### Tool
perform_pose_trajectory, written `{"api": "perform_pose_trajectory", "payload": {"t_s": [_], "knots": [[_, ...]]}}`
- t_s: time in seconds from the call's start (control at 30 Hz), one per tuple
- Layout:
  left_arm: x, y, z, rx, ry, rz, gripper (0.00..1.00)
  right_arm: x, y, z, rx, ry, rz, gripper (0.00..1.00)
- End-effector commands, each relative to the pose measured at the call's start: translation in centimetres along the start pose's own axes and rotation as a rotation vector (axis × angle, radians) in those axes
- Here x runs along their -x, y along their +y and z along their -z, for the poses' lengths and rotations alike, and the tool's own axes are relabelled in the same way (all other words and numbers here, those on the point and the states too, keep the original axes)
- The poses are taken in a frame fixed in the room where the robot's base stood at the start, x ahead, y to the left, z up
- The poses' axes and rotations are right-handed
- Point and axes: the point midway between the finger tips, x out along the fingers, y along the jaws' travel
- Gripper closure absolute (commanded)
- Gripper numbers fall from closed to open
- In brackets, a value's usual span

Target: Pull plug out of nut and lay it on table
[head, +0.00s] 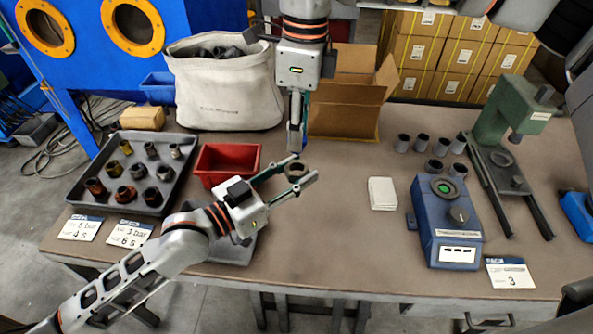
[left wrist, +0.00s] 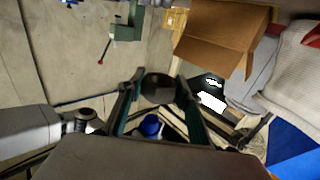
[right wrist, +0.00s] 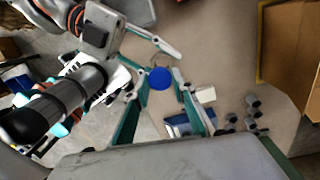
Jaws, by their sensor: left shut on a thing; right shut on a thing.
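My left gripper (head: 305,169) is shut on a dark round nut (head: 296,170) above the middle of the table. The nut shows between its fingers in the left wrist view (left wrist: 158,88). My right gripper (head: 295,153) reaches down from above, its fingertips close to the nut. It is shut on the blue plug (right wrist: 160,78), whose round face shows between the fingers in the right wrist view. Blue also shows between the left fingers in the left wrist view (left wrist: 150,127).
The table (head: 345,235) is bare right of the left gripper. A red bin (head: 228,158), a tray of nuts (head: 90,172), a white pad (head: 382,193), a blue device (head: 447,225) and a green press (head: 505,115) stand around. A cardboard box (head: 345,120) is behind.

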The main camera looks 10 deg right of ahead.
Motion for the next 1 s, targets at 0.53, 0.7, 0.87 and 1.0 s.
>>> {"api": "perform_pose_trajectory", "payload": {"t_s": [0.53, 0.7, 0.87, 1.0], "knots": [[0.0, 0.0, 0.1, 0.0, 0.002, 0.0, 1.0, 2.0, 0.1, -0.1, 0.0, 0.0, 0.0, 0.96], [0.0, 0.0, 0.1, 0.0, 0.002, 0.0, 1.0, 2.3, 0.1, -0.1, 0.0, 0.0, 0.0, 0.96], [0.0, 0.0, 0.1, 0.0, 0.002, 0.0, 1.0, 2.3, 0.1, -0.1, 0.0, 0.0, 0.0, 0.96], [0.0, 0.0, 0.1, 0.0, 0.002, 0.0, 1.0, 2.3, 0.1, -0.1, 0.0, 0.0, 0.0, 0.96]]}}
